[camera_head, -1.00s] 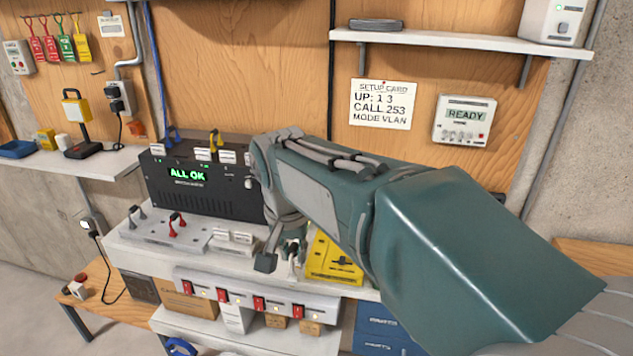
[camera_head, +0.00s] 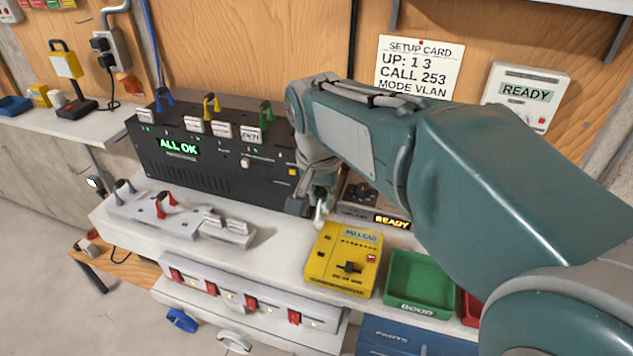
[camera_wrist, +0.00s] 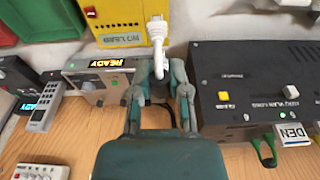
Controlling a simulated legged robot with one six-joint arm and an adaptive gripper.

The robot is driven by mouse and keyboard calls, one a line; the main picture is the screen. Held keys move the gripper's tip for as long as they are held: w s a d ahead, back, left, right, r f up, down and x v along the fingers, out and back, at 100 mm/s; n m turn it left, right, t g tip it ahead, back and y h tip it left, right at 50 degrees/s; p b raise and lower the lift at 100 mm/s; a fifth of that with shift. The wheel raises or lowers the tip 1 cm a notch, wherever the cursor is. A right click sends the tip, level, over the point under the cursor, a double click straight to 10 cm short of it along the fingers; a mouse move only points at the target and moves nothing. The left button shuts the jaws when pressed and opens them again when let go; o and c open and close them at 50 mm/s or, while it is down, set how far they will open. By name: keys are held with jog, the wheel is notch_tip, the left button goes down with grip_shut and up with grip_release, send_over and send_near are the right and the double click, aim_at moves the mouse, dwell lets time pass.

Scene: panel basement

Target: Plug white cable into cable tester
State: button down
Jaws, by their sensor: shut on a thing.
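The cable tester (camera_head: 340,268) is a yellow box lying on the white shelf, with its screen reading NO LEAD. It also shows at the top of the wrist view (camera_wrist: 117,22). My gripper (camera_head: 320,208) is above the shelf, just behind the tester's back left corner. In the wrist view its fingers (camera_wrist: 160,88) are closed around the white cable (camera_wrist: 157,32). A white end of the cable reaches toward the tester's edge and overlaps it in that view. I cannot tell whether it touches the tester. My arm hides part of the area behind.
A black unit (camera_head: 225,168) reading ALL OK, with blue, yellow and green cables, stands left of my gripper. A small box reading READY (camera_head: 392,221) is behind the tester. A green tray (camera_head: 418,305) is to its right. A grey rack (camera_head: 150,222) with plugs lies left.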

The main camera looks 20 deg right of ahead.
jog(key=shift+d+f, duration=0.4)
jog(key=shift+f, duration=0.4)
jog(key=shift+a+f, duration=0.2)
jog(key=shift+f, duration=1.9)
jog(key=shift+d+f, duration=0.15)
jog(key=shift+f, duration=0.3)
jog(key=shift+f, duration=1.05)
dwell(1.7)
jog(key=c, duration=0.5)
grip_release()
